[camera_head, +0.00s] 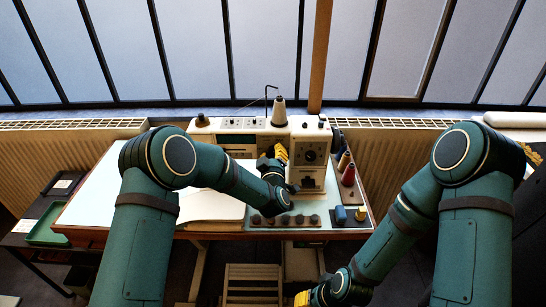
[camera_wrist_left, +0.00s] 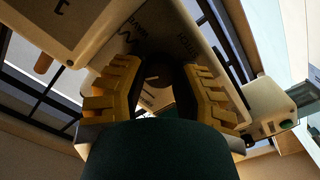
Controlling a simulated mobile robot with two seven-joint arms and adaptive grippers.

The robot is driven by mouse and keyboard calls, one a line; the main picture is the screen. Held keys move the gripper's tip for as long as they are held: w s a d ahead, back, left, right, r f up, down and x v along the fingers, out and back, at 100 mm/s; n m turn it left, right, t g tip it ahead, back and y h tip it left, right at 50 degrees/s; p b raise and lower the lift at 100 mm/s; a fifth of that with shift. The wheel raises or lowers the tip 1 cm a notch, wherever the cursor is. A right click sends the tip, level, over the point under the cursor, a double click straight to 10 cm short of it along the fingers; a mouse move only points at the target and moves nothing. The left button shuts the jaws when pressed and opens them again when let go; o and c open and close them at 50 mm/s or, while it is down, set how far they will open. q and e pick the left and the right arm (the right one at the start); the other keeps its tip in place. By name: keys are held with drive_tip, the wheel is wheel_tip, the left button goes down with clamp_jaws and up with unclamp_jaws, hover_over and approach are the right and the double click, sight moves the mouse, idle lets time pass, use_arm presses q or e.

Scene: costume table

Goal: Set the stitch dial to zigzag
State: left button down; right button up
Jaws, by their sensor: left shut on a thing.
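The white sewing machine (camera_head: 236,125) stands on the table. My left gripper (camera_head: 281,153) reaches up against it, just left of the round dark dial on its end face (camera_head: 310,156). In the left wrist view, the yellow fingers (camera_wrist_left: 163,88) are shut on a dark knob (camera_wrist_left: 164,73), the stitch dial. Printed words and a zigzag-like line show on the pale panel (camera_wrist_left: 133,40) around it. The fingers hide most of the knob, and I cannot tell its pointer's setting. My right gripper (camera_head: 302,298) is low at the bottom edge, away from the table; its opening is unclear.
A cone of thread (camera_head: 279,112) stands on top of the machine. Coloured spools (camera_head: 347,172) stand to its right, and a blue spool (camera_head: 341,214) is near the front right. A row of dark round pieces (camera_head: 286,220) lies in front. Pale cloth (camera_head: 212,207) lies left.

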use_arm(q)
drive_tip(key=shift+r+m, duration=0.2)
drive_tip(key=shift+m, duration=0.1)
idle(0.4)
drive_tip(key=c, duration=0.9)
unclamp_jaws()
drive_tip(key=shift+f, duration=0.1)
drive_tip(key=shift+s, duration=0.1)
drive_tip(key=s, duration=1.1)
drive_tip(key=shift+s, duration=0.35)
